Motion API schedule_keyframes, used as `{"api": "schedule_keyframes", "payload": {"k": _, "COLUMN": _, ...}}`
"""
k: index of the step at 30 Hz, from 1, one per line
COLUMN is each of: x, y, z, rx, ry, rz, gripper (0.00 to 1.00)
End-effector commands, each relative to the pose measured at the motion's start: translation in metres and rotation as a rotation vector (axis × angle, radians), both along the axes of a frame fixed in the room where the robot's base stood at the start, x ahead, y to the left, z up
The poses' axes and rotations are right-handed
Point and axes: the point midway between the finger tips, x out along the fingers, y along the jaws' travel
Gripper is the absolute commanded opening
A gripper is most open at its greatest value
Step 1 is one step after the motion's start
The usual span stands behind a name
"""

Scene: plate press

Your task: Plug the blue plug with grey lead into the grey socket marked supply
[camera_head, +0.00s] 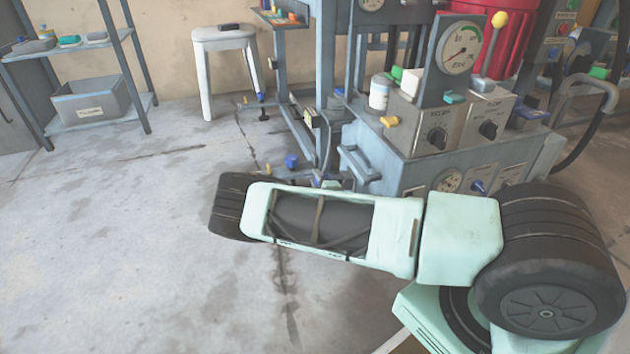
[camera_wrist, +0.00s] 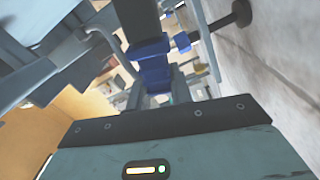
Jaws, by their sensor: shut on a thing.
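In the wrist view my gripper (camera_wrist: 157,86) is shut on a blue block-shaped body (camera_wrist: 150,50), which I take to be the blue plug. The wrist housing hides part of the jaws. The grey lead cannot be told apart from the grey parts around the plug. In the head view my arm hides the gripper and the held plug. I cannot make out the grey socket marked supply or read its label in either view.
A grey press bench (camera_head: 385,165) with dials, knobs and loose coloured items stands beyond my arm. A small blue part (camera_head: 292,162) shows near its foot. A white stool (camera_head: 226,62) and a shelf (camera_head: 85,52) with a grey bin (camera_head: 92,102) stand behind. The left floor is clear.

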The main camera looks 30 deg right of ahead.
Motion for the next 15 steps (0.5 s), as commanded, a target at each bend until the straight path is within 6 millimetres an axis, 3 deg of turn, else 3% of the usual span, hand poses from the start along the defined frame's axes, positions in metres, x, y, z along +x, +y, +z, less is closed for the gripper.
{"api": "schedule_keyframes", "payload": {"k": 15, "x": -0.003, "y": -0.012, "z": -0.003, "rx": -0.001, "ry": 0.001, "rz": -0.001, "gripper": 0.00}}
